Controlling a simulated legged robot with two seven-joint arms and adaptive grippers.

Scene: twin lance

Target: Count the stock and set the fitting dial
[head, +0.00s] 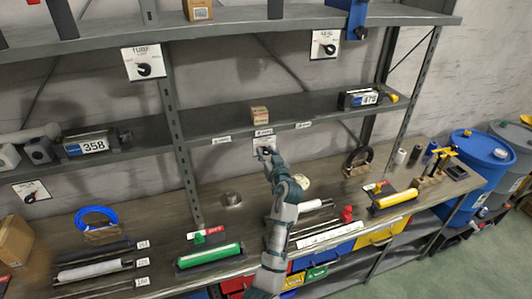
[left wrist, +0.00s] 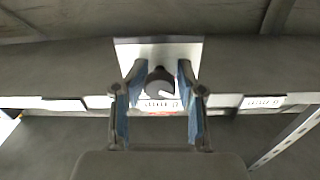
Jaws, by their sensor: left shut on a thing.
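My left gripper (head: 266,152) reaches up to a dial on a small white plate at the edge of the middle shelf (head: 230,122). In the left wrist view the dark dial knob (left wrist: 160,83) with a pale pointer sits between my two blue fingers (left wrist: 160,120), which are shut on it; the white plate (left wrist: 155,50) shows behind. One small box (head: 260,115) stands on the shelf above this dial. Other dials hang on white plates: one marked TUBE (head: 143,63), one marked SEAL (head: 325,43), and one at lower left (head: 32,192). My right gripper is not in view.
The workbench below holds a green roller (head: 209,255), a yellow roller (head: 392,198), a blue coil (head: 95,217) and a black ring on a stand (head: 358,160). Devices marked 358 (head: 92,145) and 479 (head: 362,98) sit on the shelf.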

